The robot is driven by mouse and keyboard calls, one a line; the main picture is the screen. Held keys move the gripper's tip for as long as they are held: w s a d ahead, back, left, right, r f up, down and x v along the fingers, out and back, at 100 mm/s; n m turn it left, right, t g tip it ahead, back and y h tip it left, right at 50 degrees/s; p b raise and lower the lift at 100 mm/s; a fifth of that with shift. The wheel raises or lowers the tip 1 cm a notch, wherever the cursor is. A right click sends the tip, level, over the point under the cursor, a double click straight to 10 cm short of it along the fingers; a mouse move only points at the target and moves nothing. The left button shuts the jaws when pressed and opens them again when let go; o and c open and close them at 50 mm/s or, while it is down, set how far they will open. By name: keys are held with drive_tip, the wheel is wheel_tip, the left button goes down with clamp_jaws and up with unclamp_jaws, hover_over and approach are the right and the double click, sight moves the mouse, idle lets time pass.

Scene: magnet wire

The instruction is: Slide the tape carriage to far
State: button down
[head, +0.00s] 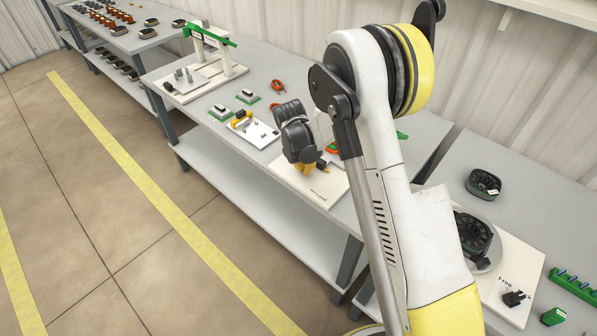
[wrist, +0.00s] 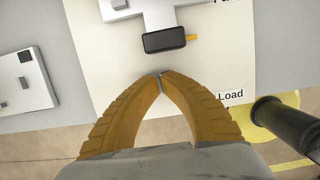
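A black block with a small yellow tab (wrist: 165,40), which looks like the tape carriage, sits at the end of a white T-shaped part on a pale board (wrist: 112,62). My gripper (wrist: 160,78) has its two orange fingers meeting at the tips. It is just below the block in the wrist view, with a visible gap between them and nothing clear between the tips. In the head view my gripper (head: 306,172) is over the white board (head: 318,197) on the bench. My arm hides part of the board's right side there.
A white fixture plate (head: 253,131) with a yellow part lies left of the board. A white stand with a green bar (head: 212,38) is at the far left. Orange-handled tools (head: 278,86) lie behind. A "Load" label (wrist: 231,96) is on the board. The floor in front is clear.

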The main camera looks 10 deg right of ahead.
drive_tip(key=shift+w+d, duration=0.55)
drive_tip(key=shift+d, duration=0.15)
